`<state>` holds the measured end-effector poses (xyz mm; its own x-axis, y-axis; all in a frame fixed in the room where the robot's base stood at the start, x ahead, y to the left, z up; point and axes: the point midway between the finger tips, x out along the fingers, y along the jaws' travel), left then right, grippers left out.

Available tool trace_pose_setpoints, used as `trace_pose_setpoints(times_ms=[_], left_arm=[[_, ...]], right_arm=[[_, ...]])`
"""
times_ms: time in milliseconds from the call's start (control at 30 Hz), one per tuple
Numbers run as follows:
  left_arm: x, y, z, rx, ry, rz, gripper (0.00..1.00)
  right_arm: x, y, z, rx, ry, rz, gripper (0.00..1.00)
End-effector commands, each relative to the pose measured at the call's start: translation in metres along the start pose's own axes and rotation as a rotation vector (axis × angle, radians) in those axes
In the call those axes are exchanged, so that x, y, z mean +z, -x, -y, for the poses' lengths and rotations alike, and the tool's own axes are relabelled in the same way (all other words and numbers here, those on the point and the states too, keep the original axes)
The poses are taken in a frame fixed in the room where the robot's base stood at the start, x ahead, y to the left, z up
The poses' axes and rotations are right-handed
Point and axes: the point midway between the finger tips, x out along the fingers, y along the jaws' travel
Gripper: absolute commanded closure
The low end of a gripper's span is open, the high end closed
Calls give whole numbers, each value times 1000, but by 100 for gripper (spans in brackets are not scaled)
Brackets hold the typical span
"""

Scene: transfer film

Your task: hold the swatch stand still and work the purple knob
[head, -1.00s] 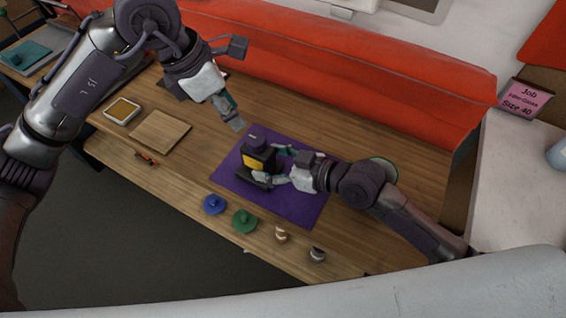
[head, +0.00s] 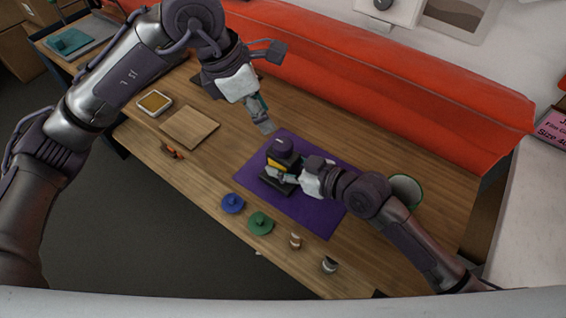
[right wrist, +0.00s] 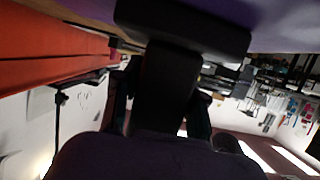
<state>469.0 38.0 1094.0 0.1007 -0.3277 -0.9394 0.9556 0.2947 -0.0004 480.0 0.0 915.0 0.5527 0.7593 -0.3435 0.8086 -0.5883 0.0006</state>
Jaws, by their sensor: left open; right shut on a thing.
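The swatch stand, with a black base (head: 277,183) and a yellow panel (head: 273,165), is upright on the purple mat (head: 323,222). The purple knob (head: 281,146) is on its top. My right gripper (head: 290,175) is shut on the stand from the right, hiding part of it. In the right wrist view the stand's dark post (right wrist: 165,90) is between my fingers, with its wide foot (right wrist: 185,28) at the top of the picture. My left gripper (head: 265,126) is open and empty, up and left of the knob and apart from it.
A blue lidded piece (head: 232,204) and a green one (head: 260,223) lie at the table's front edge, with two small pots (head: 295,241) to their right. A red padded barrier (head: 400,80) runs along the back.

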Motion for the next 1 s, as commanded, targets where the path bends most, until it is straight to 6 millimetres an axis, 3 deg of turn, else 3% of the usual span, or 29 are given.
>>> trace_pose_setpoints(times_ms=[67,200,267,467,633,767,867,1000], left_arm=[[0,0,0,0,0,0,57],[0,-6,6,-36,19,24,33],[0,-14,16,-90,52,60,32],[8,-40,79,-473,335,287,32],[17,-30,119,-893,755,480,32],[16,-15,121,-1198,1135,577,32],[6,-10,109,-1414,1459,623,32],[-22,-20,82,-1666,1930,647,32]], right_arm=[[0,0,0,0,0,0,100],[0,0,0,0,0,0,100],[0,0,0,0,0,0,100],[0,0,0,0,0,1,100],[0,0,0,0,0,1,100],[0,0,0,0,0,1,100],[0,0,0,0,0,1,100],[0,0,0,0,0,1,100]])
